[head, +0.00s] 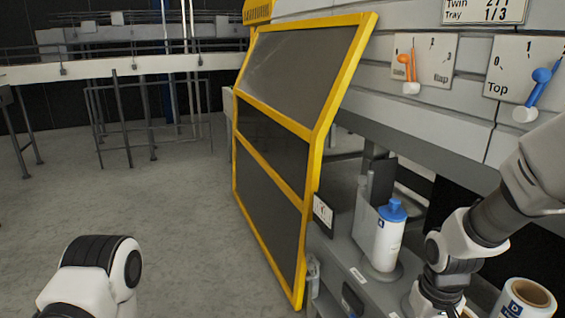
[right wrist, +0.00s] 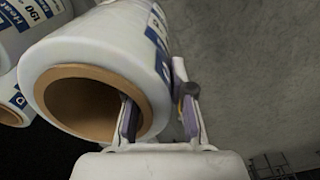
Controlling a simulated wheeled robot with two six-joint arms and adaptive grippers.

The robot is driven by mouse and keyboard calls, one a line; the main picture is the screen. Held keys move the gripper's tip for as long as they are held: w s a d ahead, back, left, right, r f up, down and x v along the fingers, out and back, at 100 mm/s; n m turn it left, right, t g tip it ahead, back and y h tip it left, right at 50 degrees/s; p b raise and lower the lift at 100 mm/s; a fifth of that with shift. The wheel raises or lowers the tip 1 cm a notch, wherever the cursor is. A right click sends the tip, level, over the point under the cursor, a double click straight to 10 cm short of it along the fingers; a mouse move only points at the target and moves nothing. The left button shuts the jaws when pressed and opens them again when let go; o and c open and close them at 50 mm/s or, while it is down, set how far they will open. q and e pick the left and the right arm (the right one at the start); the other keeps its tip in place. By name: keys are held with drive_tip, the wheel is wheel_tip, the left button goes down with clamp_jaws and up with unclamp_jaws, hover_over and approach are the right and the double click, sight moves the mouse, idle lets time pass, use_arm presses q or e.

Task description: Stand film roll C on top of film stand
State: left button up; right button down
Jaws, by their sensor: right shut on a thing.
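My right gripper (right wrist: 158,98) is shut on the wall of a white film roll (right wrist: 105,45) with a brown core. One finger is inside the core and the other is against the outside. The letter on this held roll is not clear to read. In the head view my right arm comes in from the right and the hand runs off the bottom edge. Another film roll (head: 527,300) stands at the bottom right, partly cut off. I cannot make out the film stand for certain. My left arm shows at the lower left, but its gripper is out of frame.
A white bottle with a blue cap (head: 388,235) stands on a grey machine ledge. A yellow-framed guard door (head: 318,150) is beside it. Dial plates with orange and blue levers are above. More rolls (right wrist: 25,25) lie left of the held one. Open floor is at left.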

use_arm(q)
drive_tip(key=shift+w+d+r+p, duration=0.15)
drive_tip(key=shift+w+r+p, duration=0.1)
drive_tip(key=shift+r+p, duration=0.35)
use_arm(e)
drive_tip(key=w+a+f, duration=0.5)
drive_tip(key=w+f, duration=0.1)
drive_tip(key=f, duration=0.4)
drive_tip(key=shift+a+f, duration=0.15)
drive_tip(key=shift+f, duration=0.2)
